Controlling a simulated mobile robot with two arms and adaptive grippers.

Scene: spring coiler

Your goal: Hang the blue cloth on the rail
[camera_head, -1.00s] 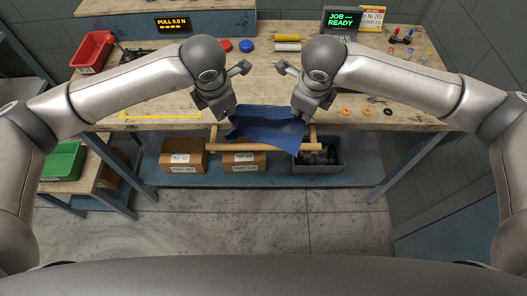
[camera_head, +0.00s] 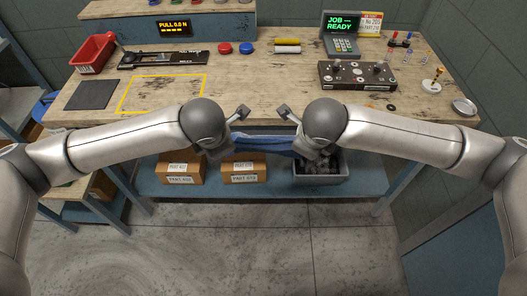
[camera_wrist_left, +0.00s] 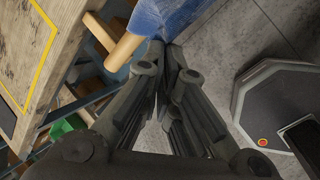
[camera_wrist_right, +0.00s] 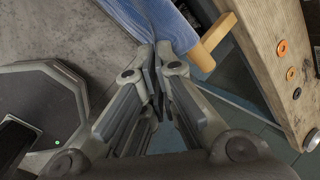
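The blue cloth (camera_head: 265,146) is stretched between my two grippers at the bench's front edge. Its end reaches the fingertips of my left gripper (camera_wrist_left: 163,58) in the left wrist view, where the cloth (camera_wrist_left: 165,15) shows. In the right wrist view the cloth (camera_wrist_right: 168,22) meets the fingertips of my right gripper (camera_wrist_right: 157,58). Both grippers look shut on it. The wooden rail shows one end in the left wrist view (camera_wrist_left: 124,49) and the other in the right (camera_wrist_right: 213,38). The cloth hides its middle; I cannot tell how far it lies over the rail.
The wooden bench (camera_head: 270,90) carries a red bin (camera_head: 93,53), a dark pad (camera_head: 92,94), a black block with knobs (camera_head: 357,76) and a job display (camera_head: 341,33). Boxes (camera_head: 181,167) and a grey bin (camera_head: 321,172) stand on the shelf below. The floor in front is clear.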

